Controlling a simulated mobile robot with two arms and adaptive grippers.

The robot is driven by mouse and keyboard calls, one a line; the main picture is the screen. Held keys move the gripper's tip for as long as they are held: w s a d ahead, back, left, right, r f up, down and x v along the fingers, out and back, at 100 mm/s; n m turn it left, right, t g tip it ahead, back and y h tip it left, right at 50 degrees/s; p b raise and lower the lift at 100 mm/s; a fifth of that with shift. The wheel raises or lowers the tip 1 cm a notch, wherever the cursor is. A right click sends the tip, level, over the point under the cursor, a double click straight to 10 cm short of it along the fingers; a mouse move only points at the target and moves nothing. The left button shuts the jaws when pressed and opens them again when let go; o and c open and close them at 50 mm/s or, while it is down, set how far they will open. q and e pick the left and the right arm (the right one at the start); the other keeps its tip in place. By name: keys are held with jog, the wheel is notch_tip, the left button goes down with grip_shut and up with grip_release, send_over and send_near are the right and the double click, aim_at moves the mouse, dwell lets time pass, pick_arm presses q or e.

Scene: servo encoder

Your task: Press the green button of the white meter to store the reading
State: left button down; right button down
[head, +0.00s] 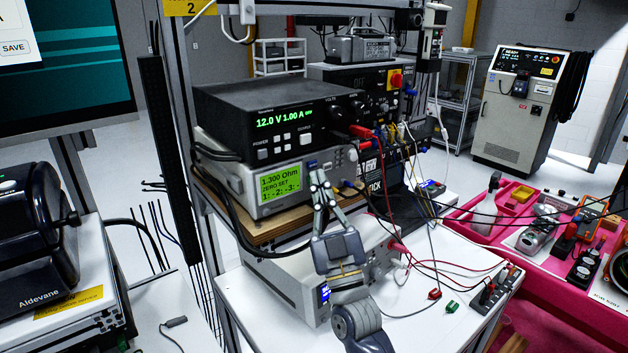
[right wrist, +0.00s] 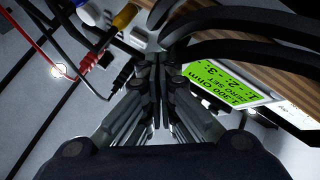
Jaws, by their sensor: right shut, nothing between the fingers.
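The white meter (head: 262,207) sits on a wooden board below a black power supply. Its lit green display (head: 280,182) reads "1.300 Ohm", "ZERO SET" and "1:- 2:- 3:-". The display shows upside down in the right wrist view (right wrist: 232,86). My right gripper (head: 319,174) is shut and empty, its fingertips at the meter's front, just right of the display. In the right wrist view the closed fingers (right wrist: 158,58) point at the panel. I cannot tell whether they touch it. The green button cannot be made out; the fingers cover that part. My left gripper is not in view.
The black power supply (head: 275,115) shows 12.0 V 1.00 A. Red, black and yellow leads hang right of the meter, close to my right gripper. A white box (head: 283,281) stands under the board. A pink bench (head: 548,312) with tools is at right.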

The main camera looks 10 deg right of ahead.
jog(key=shift+w, duration=0.1)
dwell(0.5)
jog(key=shift+s+d, duration=0.2)
jog(key=shift+s, duration=0.25)
jog(key=s+d+p, duration=0.2)
jog(key=s+d, duration=0.1)
jog(key=s, duration=0.2)
jog(key=shift+p, duration=0.3)
jog(key=shift+s, duration=0.1)
dwell(0.5)
